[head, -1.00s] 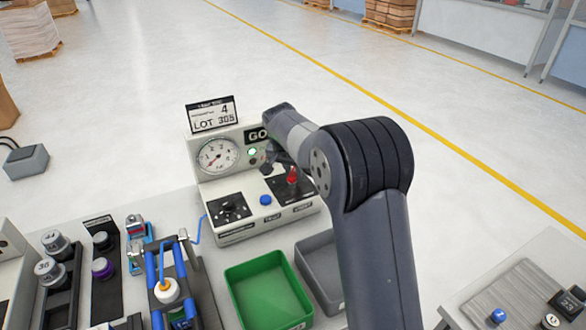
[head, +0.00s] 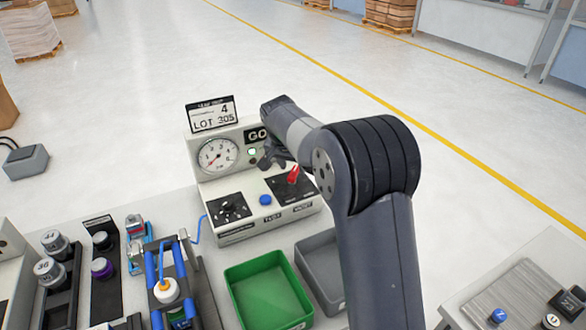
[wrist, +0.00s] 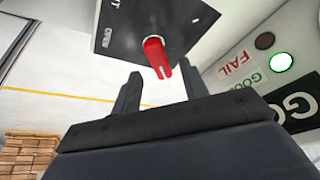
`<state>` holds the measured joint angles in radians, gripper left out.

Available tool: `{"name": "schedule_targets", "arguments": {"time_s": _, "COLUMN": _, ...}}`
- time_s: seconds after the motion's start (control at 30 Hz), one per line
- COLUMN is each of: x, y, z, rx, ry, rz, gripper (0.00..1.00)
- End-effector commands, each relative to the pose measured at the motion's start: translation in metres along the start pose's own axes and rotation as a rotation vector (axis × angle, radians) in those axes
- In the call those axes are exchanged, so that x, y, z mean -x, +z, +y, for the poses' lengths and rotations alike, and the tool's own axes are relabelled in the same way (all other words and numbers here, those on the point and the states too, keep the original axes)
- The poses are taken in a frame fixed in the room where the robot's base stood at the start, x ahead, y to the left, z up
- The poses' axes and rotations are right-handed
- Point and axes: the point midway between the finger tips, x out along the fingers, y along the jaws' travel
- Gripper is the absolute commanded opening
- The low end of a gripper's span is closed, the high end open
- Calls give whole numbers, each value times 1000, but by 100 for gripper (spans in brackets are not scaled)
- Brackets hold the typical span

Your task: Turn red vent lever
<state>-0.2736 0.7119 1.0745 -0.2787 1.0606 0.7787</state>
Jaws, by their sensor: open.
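The red vent lever (head: 293,174) stands on a black plate at the right of the grey test box, its top leaning right in the head view. In the wrist view the red lever (wrist: 157,57) shows on the black plate, in line with the gap between my fingers. My gripper (head: 273,157) is open and empty, just left of the lever in the head view. In the wrist view both dark fingers of my gripper (wrist: 161,68) are spread, with no visible contact. The lever's base is partly hidden in the head view.
The test box carries a gauge (head: 218,155), a blue button (head: 265,200), a black knob (head: 229,207) and a lit green lamp (wrist: 282,62). A green bin (head: 268,290) and a grey bin (head: 320,268) stand in front. A bottle fixture (head: 168,290) stands at left.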

Motion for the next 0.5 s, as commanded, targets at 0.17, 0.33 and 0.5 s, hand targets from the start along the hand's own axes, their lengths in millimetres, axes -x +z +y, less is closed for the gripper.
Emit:
{"name": "schedule_targets", "arguments": {"time_s": 0.17, "x": 39, "y": 0, "z": -1, "rx": 0, "ry": -4, "rz": 3, "gripper": 42}}
{"name": "schedule_targets", "arguments": {"time_s": 0.33, "x": 69, "y": 0, "z": -1, "rx": 0, "ry": -3, "rz": 2, "gripper": 42}}
{"name": "schedule_targets", "arguments": {"time_s": 0.5, "x": 84, "y": 0, "z": 0, "rx": 0, "ry": -1, "rz": 0, "gripper": 42}}
